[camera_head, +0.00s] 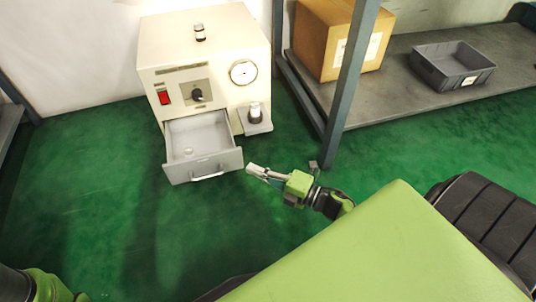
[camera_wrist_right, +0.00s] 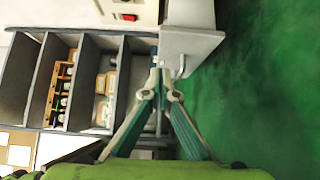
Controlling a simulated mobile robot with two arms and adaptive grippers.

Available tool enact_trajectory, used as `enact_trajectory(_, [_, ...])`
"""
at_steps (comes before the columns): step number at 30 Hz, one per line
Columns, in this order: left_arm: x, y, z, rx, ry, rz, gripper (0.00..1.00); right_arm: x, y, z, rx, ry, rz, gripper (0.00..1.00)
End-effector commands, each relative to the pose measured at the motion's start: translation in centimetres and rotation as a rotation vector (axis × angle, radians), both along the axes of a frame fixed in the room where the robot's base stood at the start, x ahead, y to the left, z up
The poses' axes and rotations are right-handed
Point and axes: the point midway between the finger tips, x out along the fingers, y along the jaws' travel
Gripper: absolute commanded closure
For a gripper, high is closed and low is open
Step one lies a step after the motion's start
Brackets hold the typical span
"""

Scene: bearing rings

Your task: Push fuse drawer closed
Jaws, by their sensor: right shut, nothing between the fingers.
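The fuse drawer (camera_head: 203,168) is pulled out of the front of the cream machine (camera_head: 205,45), with its open inside facing up. It has a light handle on its front panel, and a small pale round thing lies inside. My right gripper (camera_head: 250,168) is shut and empty, close to the right end of the drawer front; I cannot tell whether it touches. In the right wrist view the shut fingertips (camera_wrist_right: 167,72) overlap the lower edge of the grey drawer (camera_wrist_right: 195,47). My left gripper is out of view; only part of my left arm shows at bottom left.
A blue-grey shelf post (camera_head: 350,85) stands to the right, with a cardboard box (camera_head: 335,40) and a grey bin (camera_head: 453,66). Green floor is clear in front of the drawer.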

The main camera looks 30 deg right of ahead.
Motion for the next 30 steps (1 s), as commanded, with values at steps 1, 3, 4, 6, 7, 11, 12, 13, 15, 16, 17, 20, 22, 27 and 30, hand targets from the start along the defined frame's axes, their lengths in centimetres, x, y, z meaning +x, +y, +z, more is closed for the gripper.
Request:
enact_trajectory(1, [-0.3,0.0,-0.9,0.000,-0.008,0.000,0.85,1.1,0.6,-0.3,0.000,-0.007,0.001,1.00])
enact_trajectory(3, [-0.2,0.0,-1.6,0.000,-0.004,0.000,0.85,2.4,1.3,-0.4,-0.001,-0.005,0.002,1.00])
enact_trajectory(4, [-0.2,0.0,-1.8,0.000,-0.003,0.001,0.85,2.8,1.5,-0.4,0.000,-0.004,0.000,1.00])
enact_trajectory(6, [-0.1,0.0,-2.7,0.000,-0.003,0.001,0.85,4.0,1.0,-0.5,-0.003,-0.004,0.000,1.00])
enact_trajectory(7, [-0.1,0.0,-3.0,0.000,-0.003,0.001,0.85,4.4,0.9,-0.5,-0.003,-0.003,0.000,1.00])
enact_trajectory(11, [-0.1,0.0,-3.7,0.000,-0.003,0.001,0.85,5.6,0.5,-0.3,-0.002,-0.001,0.000,1.00])
enact_trajectory(12, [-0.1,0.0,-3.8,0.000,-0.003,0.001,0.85,5.9,0.4,-0.3,-0.002,-0.001,0.000,1.00])
enact_trajectory(13, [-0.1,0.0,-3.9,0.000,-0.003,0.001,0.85,6.1,0.4,-0.2,-0.002,-0.001,-0.001,1.00])
enact_trajectory(15, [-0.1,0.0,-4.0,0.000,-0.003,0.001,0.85,6.3,0.3,-0.1,0.000,0.001,-0.001,1.00])
enact_trajectory(16, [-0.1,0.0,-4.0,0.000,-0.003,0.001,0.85,6.4,0.3,-0.1,0.000,0.001,-0.001,1.00])
enact_trajectory(17, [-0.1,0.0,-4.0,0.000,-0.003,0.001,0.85,6.4,0.3,-0.1,0.000,0.001,-0.001,1.00])
enact_trajectory(20, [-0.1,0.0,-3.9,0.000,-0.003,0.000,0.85,6.4,0.3,0.0,0.000,0.001,-0.001,1.00])
enact_trajectory(22, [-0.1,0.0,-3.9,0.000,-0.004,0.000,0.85,6.4,0.3,0.0,0.000,0.001,-0.001,1.00])
enact_trajectory(27, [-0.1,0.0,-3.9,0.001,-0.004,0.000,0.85,6.4,0.3,0.0,0.000,0.001,-0.001,1.00])
enact_trajectory(30, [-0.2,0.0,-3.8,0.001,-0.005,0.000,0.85,6.4,0.3,0.1,0.000,0.001,-0.001,1.00])
